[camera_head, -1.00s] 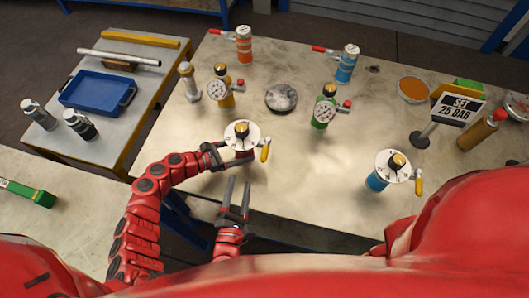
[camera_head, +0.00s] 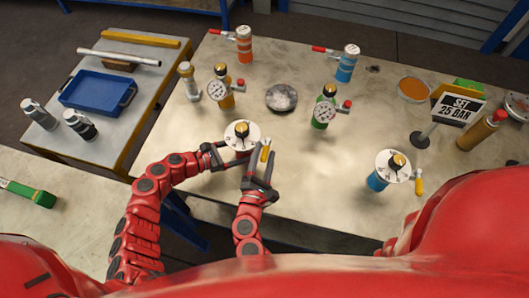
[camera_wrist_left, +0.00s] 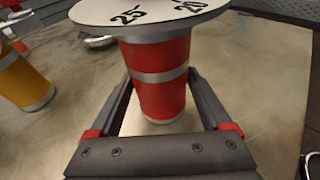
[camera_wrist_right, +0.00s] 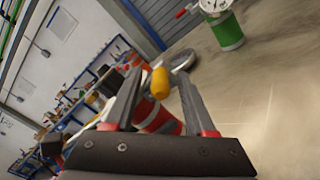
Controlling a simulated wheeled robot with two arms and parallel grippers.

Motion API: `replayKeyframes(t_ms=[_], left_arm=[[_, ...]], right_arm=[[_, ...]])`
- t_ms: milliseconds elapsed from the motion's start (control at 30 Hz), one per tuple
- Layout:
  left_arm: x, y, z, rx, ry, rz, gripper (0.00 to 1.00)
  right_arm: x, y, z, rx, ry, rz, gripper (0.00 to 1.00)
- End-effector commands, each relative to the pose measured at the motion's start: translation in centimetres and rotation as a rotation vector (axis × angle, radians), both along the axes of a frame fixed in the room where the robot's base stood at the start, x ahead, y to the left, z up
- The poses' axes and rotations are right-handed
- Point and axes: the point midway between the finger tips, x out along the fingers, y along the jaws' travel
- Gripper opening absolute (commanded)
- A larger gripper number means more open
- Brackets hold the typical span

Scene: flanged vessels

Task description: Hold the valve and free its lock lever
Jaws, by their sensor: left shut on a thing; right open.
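The valve (camera_head: 242,136) is a red cylinder with a silver band, under a white numbered dial with a black and gold knob. Its red body shows in the left wrist view (camera_wrist_left: 163,88) between the fingers of my left gripper (camera_wrist_left: 160,100), which is shut on it. The yellow lock lever (camera_head: 265,150) sticks out at the dial's right side. In the right wrist view the lever (camera_wrist_right: 160,83) lies between the fingertips of my right gripper (camera_wrist_right: 158,88). The right gripper (camera_head: 260,155) is open around the lever; contact cannot be told.
A similar blue valve (camera_head: 377,181) with a yellow lever stands to the right. Green (camera_head: 321,115) and yellow-orange (camera_head: 226,101) gauge vessels stand behind. A sign (camera_head: 460,108) reads "SET 25 BAR". The table (camera_head: 310,185) is clear between the two valves.

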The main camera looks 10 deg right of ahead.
Motion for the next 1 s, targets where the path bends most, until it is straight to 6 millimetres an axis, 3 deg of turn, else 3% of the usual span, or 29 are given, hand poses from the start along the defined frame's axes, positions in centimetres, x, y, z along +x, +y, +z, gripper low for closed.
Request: replayKeyframes(t_ms=[333,633,1000], left_arm=[[-0.01,0.01,-0.04,0.001,0.001,0.000,0.37],[-0.01,0.00,-0.03,0.001,0.001,0.000,0.37],[0.00,0.01,-0.03,0.000,0.001,0.000,0.37]], right_arm=[[0.38,-0.13,-0.04,0.000,0.001,0.001,0.55],[0.37,-0.13,-0.03,0.000,0.001,0.001,0.01],[0.35,-0.14,-0.04,-0.001,0.001,0.001,0.00]])
